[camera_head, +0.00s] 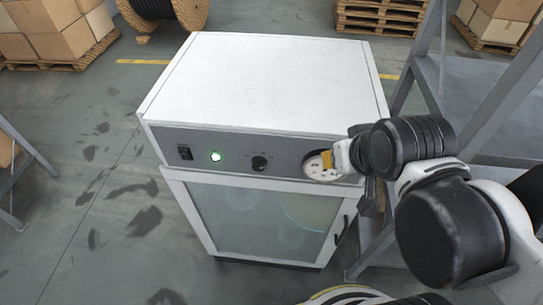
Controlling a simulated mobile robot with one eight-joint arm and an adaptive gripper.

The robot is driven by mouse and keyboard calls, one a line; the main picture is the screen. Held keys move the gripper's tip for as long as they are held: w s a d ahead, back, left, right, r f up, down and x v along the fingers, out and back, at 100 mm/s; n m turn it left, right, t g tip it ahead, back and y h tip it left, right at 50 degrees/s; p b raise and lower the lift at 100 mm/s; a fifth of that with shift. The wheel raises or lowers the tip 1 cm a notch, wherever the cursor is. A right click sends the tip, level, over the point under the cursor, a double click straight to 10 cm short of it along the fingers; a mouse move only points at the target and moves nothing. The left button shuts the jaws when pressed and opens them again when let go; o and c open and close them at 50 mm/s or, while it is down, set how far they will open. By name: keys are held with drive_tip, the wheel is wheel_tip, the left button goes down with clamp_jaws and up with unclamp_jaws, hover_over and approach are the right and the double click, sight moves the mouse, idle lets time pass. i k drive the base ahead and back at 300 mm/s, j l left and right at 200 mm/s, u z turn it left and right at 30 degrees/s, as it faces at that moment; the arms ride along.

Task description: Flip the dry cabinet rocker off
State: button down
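The dry cabinet (258,90) is a white box with a grey front panel and a glass door below. Its black rocker switch (185,153) is at the left end of the panel. I cannot tell which way the rocker is tilted. A green lamp (215,156) beside it is lit. A black knob (259,162) is in the middle of the panel. My gripper (328,160) is at the right end of the panel, in front of a round white dial (318,170), well apart from the rocker. Its fingers are too small and partly hidden to judge.
A grey metal frame (470,100) stands close on the right, behind my arm. Cartons on a pallet (50,28) and a wooden reel (160,14) are at the back left. A door handle (341,232) is at the lower right.

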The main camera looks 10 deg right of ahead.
sight(186, 155)
drive_tip(key=i+u, duration=0.1)
drive_tip(key=u, duration=0.65)
